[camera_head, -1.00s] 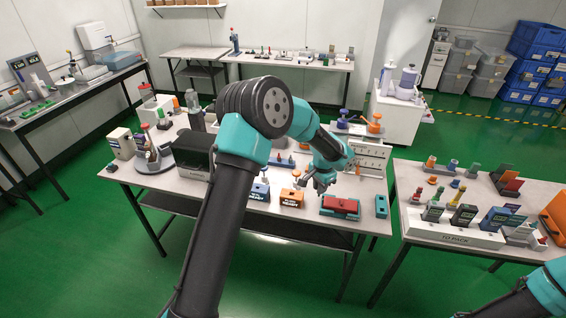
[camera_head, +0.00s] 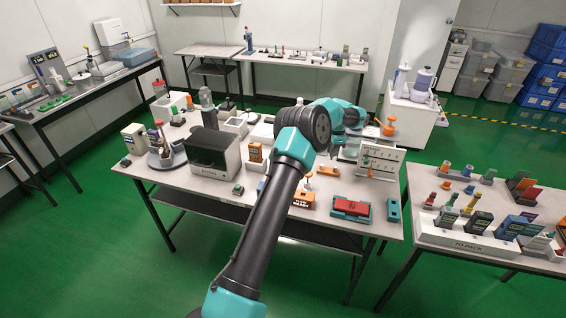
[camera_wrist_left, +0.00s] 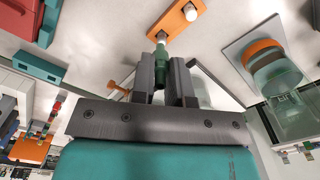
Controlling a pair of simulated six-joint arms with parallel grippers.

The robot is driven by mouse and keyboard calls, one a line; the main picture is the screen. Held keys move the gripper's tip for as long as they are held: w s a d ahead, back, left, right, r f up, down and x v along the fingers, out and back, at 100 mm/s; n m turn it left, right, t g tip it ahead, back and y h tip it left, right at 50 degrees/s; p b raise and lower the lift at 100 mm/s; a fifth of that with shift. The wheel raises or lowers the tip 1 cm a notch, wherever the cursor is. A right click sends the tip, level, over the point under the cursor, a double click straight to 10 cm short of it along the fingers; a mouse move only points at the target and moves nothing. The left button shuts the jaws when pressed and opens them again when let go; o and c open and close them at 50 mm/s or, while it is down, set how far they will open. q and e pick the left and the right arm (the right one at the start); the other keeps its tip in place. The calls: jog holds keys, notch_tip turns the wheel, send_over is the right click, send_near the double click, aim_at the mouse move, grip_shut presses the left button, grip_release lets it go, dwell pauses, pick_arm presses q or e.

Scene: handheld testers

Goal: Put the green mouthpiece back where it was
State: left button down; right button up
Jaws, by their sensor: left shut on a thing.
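The green mouthpiece (camera_wrist_left: 160,51) is between the two fingers of my left gripper (camera_wrist_left: 161,66) in the left wrist view; the fingers are shut on it. Its tip shows just past the fingertips, and the rest is partly hidden by them. In that view an orange plate (camera_wrist_left: 172,22) with small holes and a white knob lies just beyond the tip; I cannot tell whether they touch. In the head view my left arm reaches over the centre table, and its fingers and the mouthpiece cannot be made out. My right gripper is not in view.
In the head view a red-topped teal case (camera_head: 350,208) and a teal block (camera_head: 393,210) lie at the front right. A white slotted board (camera_head: 381,160) stands near my left forearm. A dark-fronted box (camera_head: 213,152) stands left. A second table (camera_head: 450,238) is at right.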

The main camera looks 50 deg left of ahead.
pick_arm(q)
jog(key=s+a+r+m, duration=0.1)
jog(key=s+a, duration=0.3)
jog(key=a, duration=0.7)
jog(key=s+a+r+m, duration=0.1)
jog(key=s+a, duration=0.4)
jog(key=a, duration=0.6)
jog(key=shift+a+r, duration=0.4)
jog(key=shift+r, duration=0.1)
jog(key=shift+f, duration=2.5)
jog(key=shift+f, duration=2.5)
jog(key=shift+f, duration=0.6)
